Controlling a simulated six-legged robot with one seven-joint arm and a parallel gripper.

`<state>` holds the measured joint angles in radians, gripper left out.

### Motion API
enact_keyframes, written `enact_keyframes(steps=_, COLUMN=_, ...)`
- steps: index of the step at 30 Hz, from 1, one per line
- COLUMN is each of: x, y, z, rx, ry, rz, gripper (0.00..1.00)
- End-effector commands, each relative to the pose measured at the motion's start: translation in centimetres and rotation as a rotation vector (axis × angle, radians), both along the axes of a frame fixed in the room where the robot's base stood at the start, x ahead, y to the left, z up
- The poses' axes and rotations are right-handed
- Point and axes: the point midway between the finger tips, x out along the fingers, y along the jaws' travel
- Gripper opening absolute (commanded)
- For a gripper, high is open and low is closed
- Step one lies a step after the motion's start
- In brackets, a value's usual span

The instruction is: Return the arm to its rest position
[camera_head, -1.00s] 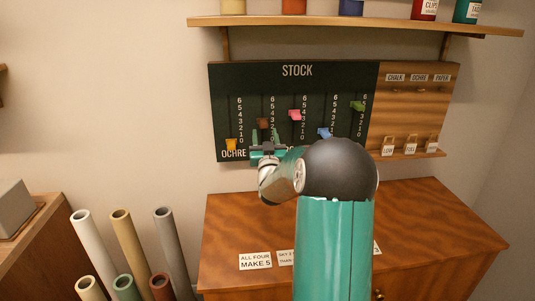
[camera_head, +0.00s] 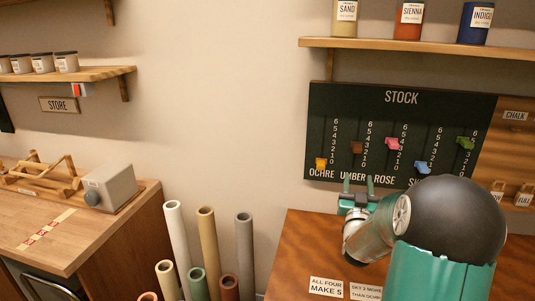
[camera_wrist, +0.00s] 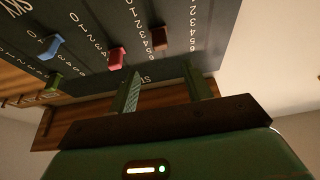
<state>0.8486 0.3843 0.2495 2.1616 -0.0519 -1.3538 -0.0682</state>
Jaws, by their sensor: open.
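My arm reaches up from the lower right over the brown cabinet. In the wrist view my gripper (camera_wrist: 163,90) shows both fingers apart with nothing between them. The stock board (camera_wrist: 100,22) lies beyond them, with a blue slider (camera_wrist: 50,45), a pink slider (camera_wrist: 116,58) and a brown slider (camera_wrist: 158,38) in view.
The cabinet top (camera_head: 296,247) carries paper cards (camera_head: 326,287). Several paper tubes (camera_head: 207,235) stand left of it. A workbench (camera_head: 35,218) with a grey box (camera_head: 110,187) is at the left. A shelf of jars (camera_head: 408,47) hangs above the board.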

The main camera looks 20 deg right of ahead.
Motion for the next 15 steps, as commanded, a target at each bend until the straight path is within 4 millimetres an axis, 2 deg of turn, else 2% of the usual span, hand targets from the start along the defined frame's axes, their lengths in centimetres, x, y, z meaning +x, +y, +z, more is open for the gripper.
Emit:
enact_keyframes(steps=4, x=0.2, y=0.4, z=0.1, rx=0.003, ry=0.01, rz=0.006, gripper=0.49)
enact_keyframes(steps=7, x=1.0, y=1.9, z=0.7, rx=0.02, ry=0.057, rz=0.036, gripper=0.49)
enact_keyframes(steps=11, x=2.5, y=6.2, z=1.6, rx=0.067, ry=0.189, rz=0.103, gripper=0.49)
enact_keyframes(steps=15, x=2.7, y=11.8, z=2.2, rx=0.13, ry=0.371, rz=0.179, gripper=0.49)
